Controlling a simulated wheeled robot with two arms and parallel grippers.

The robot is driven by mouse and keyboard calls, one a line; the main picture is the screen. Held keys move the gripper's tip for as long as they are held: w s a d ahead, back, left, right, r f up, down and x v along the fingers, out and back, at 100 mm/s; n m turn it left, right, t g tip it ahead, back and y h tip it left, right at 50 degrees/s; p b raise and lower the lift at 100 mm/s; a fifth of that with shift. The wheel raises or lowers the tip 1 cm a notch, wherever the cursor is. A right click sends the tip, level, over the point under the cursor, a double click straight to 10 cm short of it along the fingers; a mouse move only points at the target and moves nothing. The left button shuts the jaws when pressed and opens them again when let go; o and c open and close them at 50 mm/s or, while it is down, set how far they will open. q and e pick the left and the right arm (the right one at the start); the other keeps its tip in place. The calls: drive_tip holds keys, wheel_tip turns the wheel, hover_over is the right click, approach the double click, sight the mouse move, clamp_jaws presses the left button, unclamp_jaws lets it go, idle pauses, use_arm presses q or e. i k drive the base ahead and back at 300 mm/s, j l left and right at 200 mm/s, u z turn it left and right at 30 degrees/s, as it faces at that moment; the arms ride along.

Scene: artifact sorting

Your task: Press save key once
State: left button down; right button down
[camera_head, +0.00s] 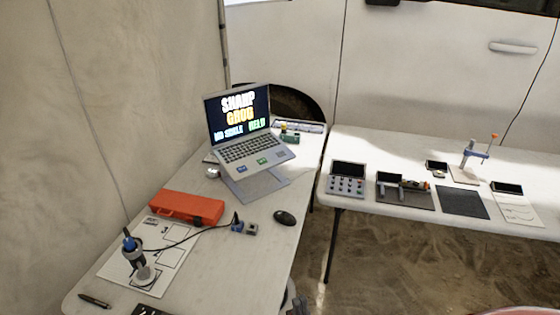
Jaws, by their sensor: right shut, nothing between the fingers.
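A laptop (252,148) stands open on a raised grey stand on the left table. Its screen (238,114) reads roughly "SHARP", "GROU", "NO SCALE" and "HELD". Small coloured keys or labels lie along the front of its keyboard deck: a blue one (242,168), a green one (262,161) and another at the right (281,155). Their lettering is too small to read, so I cannot tell which is the save key. My right gripper (298,303) shows small at the bottom edge, low beside the left table's right edge, shut, empty and well away from the laptop. My left gripper is out of view.
An orange case (187,207), a mouse (285,217), a small cabled device (243,228) and an upright handheld instrument (137,257) on a printed sheet share the left table. A button panel (346,186) stands on the right table (400,140). A floor gap separates the tables.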

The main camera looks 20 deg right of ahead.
sight(261, 161)
drive_tip(key=l+u, duration=0.25)
drive_tip(key=l, duration=1.5)
drive_tip(key=i+l+u, duration=0.1)
drive_tip(key=i+l, duration=0.5)
drive_tip(key=l, duration=0.15)
drive_tip(key=i+l+u, duration=0.15)
drive_tip(key=i+l, duration=0.45)
drive_tip(key=i, duration=0.2)
drive_tip(key=u, duration=0.05)
